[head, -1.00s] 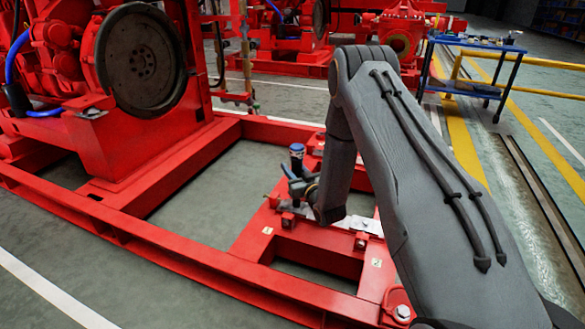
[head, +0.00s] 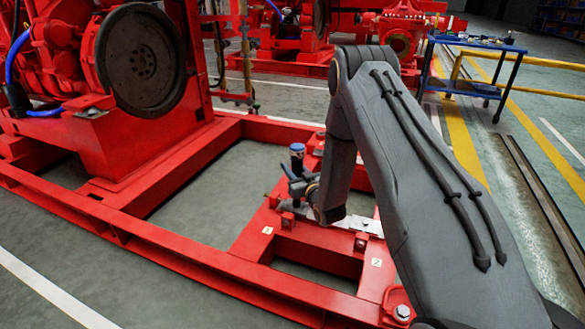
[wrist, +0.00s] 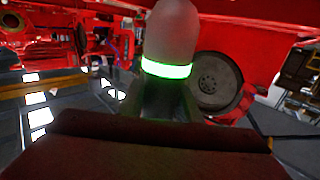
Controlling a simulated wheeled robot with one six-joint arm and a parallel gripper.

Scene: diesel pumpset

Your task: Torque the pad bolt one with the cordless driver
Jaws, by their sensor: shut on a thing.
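My gripper (head: 298,182) is shut on the cordless driver (head: 297,150), which stands upright with its blue end up, over the left end of the red cross-member. In the wrist view the driver (wrist: 170,35) shows as a pale rounded body with a lit green ring, close to the camera. A bolt (head: 287,219) sits on the pad just below the driver. Another bolt (head: 360,241) is farther right. The driver's lower tip is hidden, so I cannot tell whether it touches a bolt.
The red base frame (head: 185,245) surrounds open floor bays. The engine's dark flywheel (head: 140,60) stands at the upper left. A blue trolley (head: 475,90) with small items stands at the back right beside a yellow rail (head: 540,62). Pale plates (head: 360,222) lie along the cross-member.

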